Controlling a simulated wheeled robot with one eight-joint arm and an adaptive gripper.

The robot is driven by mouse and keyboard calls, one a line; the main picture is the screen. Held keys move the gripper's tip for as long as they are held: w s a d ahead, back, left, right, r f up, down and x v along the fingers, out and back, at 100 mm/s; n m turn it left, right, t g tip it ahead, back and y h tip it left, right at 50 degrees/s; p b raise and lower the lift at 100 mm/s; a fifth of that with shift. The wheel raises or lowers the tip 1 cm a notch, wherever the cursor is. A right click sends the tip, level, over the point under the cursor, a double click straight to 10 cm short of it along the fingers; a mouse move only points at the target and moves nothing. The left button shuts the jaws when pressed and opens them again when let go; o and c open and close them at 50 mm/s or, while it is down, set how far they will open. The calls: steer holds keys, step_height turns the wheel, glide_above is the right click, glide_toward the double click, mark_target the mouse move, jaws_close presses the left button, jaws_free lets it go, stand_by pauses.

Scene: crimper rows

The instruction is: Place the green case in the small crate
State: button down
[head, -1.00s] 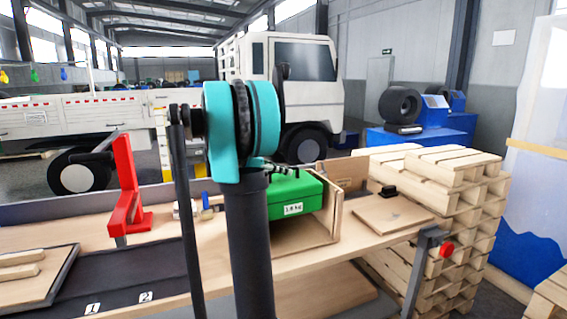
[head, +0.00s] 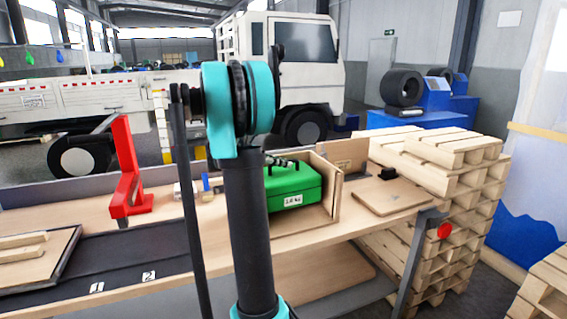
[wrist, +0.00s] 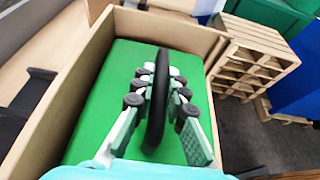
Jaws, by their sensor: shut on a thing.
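The green case (head: 290,187) has a white weight label on its front and a dark handle (wrist: 158,100) on top. It is inside the small wooden crate (head: 328,190), between its walls. The crate's wall also shows beside the case in the wrist view (wrist: 62,85). My gripper (wrist: 155,85) is above the case, with its fingers shut on the handle from both sides. In the head view my own arm hides the left part of the case and crate. I cannot tell whether the case's underside touches the crate floor.
A wooden board with a black knob (head: 390,197) lies right of the crate. A red bracket (head: 128,170) stands on the workbench (head: 300,250) to the left, near a dark numbered mat (head: 120,265). Stacked pallets (head: 450,200) stand beyond the bench's right end.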

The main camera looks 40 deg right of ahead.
steer(key=shift+f, duration=0.35)
steer(key=c, duration=1.5)
jaws_free()
steer(key=shift+c, duration=0.2)
steer(key=shift+r, duration=0.25)
steer(key=v, duration=1.2)
steer(key=shift+r, duration=0.3)
